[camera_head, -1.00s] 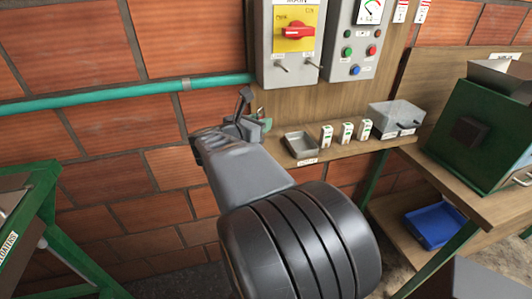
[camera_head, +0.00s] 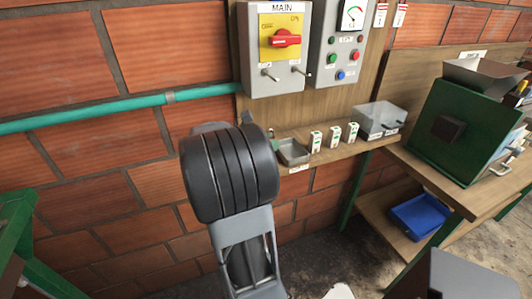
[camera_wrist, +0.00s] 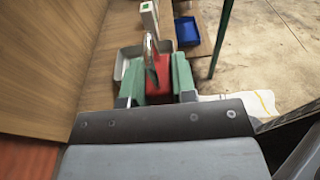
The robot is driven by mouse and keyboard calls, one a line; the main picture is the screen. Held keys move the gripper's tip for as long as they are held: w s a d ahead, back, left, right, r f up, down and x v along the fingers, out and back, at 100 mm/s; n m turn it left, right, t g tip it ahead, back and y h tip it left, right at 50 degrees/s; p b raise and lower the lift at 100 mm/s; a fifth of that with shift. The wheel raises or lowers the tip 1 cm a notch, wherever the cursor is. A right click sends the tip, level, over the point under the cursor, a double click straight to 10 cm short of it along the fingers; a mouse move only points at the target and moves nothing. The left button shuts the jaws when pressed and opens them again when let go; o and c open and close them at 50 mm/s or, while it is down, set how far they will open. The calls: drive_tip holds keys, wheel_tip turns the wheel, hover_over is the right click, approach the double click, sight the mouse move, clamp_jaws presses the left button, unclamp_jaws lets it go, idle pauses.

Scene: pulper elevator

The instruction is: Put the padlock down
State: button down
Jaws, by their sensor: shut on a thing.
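The red padlock (camera_wrist: 162,72) with its metal shackle (camera_wrist: 149,45) is between the green fingers of my gripper (camera_wrist: 160,82) in the wrist view. My gripper is shut on it, with the shackle pointing away from the wrist. The open grey tray (camera_head: 293,151) is on the narrow wooden shelf in the head view. In the wrist view the tray (camera_wrist: 122,64) shows behind and left of the fingers. In the head view my dark arm joint hides most of the gripper and the padlock. I cannot tell whether the padlock touches the tray or shelf.
Several small white-and-green boxes (camera_head: 334,136) stand right of the tray, then a grey lidded box (camera_head: 377,119). The main switch box (camera_head: 278,45) and a button panel (camera_head: 343,50) hang above. A blue bin (camera_head: 420,216) sits low at the right, below the green machine (camera_head: 463,130).

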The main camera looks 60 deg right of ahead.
drive_tip(key=w+d+f, duration=0.1)
drive_tip(key=f, duration=0.2)
drive_tip(key=w+d+f, duration=0.1)
drive_tip(key=shift+w+d+f+p, duration=0.3)
drive_tip(key=shift+f, duration=1.6)
drive_tip(key=shift+f+b, duration=0.25)
drive_tip(key=shift+b, duration=0.1)
drive_tip(key=c, duration=0.9)
unclamp_jaws()
drive_tip(key=shift+r, duration=0.1)
drive_tip(key=shift+r+p, duration=0.15)
drive_tip(key=shift+p, duration=0.15)
